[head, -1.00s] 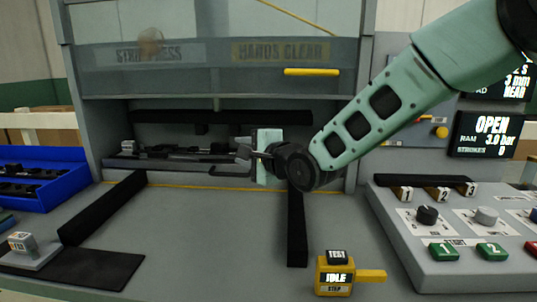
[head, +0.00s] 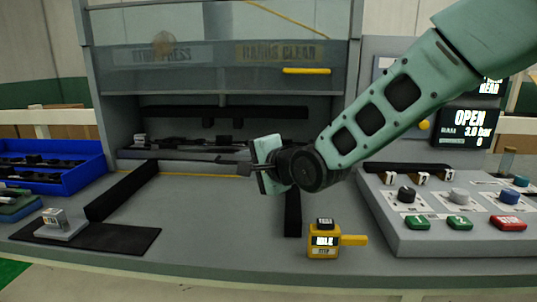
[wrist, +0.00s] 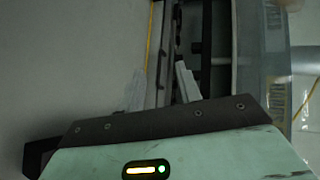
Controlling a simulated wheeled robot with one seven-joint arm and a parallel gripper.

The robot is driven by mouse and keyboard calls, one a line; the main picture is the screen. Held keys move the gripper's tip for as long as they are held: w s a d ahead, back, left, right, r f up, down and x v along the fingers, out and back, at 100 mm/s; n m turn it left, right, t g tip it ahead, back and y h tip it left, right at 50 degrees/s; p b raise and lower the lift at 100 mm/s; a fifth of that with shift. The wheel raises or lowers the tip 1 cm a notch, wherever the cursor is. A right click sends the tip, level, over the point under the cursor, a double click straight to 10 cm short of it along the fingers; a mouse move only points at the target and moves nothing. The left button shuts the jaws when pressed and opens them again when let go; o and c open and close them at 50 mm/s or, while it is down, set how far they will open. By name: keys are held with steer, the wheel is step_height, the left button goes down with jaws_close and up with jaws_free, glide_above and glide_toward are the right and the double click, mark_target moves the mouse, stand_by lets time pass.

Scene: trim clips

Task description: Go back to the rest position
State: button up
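My arm reaches in from the upper right of the head view. My gripper (head: 230,167) points left, in front of the press opening and above the grey table. In the wrist view its two pale fingers (wrist: 160,88) stand apart with nothing between them. It appears empty, and the fingers overlap the press's front edge in that view. Inside the press opening, a dark fixture with trim parts (head: 190,145) lies on the bed.
The press guard (head: 210,70) is raised. A blue bin (head: 85,180) with dark parts stands left. A black mat (head: 120,238) holds a small grey block (head: 58,225). A yellow test box (head: 323,241) sits at the front. A button panel (head: 440,238) stands right.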

steer(key=s+d+f+n+g+h, duration=0.35)
steer(key=s+d+n, duration=0.2)
steer(key=s, duration=0.55)
steer(key=s+d+f+n+g+h, duration=0.25)
steer(key=s+d+f+n, duration=0.35)
steer(key=s, duration=0.5)
steer(key=s+d+f+n+g+h, duration=0.1)
steer(key=s+d+n+g+h, duration=0.1)
steer(key=s+d+n+g, duration=0.65)
steer(key=s+a+f+m+t+b, duration=0.1)
steer(key=s+f+m+t+b, duration=0.25)
steer(key=f+b, duration=0.65)
step_height(320, 180, up, 19)
steer(key=p, duration=1.9)
steer(key=shift+s+f+h, duration=0.15)
steer(key=shift+s+h, duration=0.2)
steer(key=shift+h, duration=0.05)
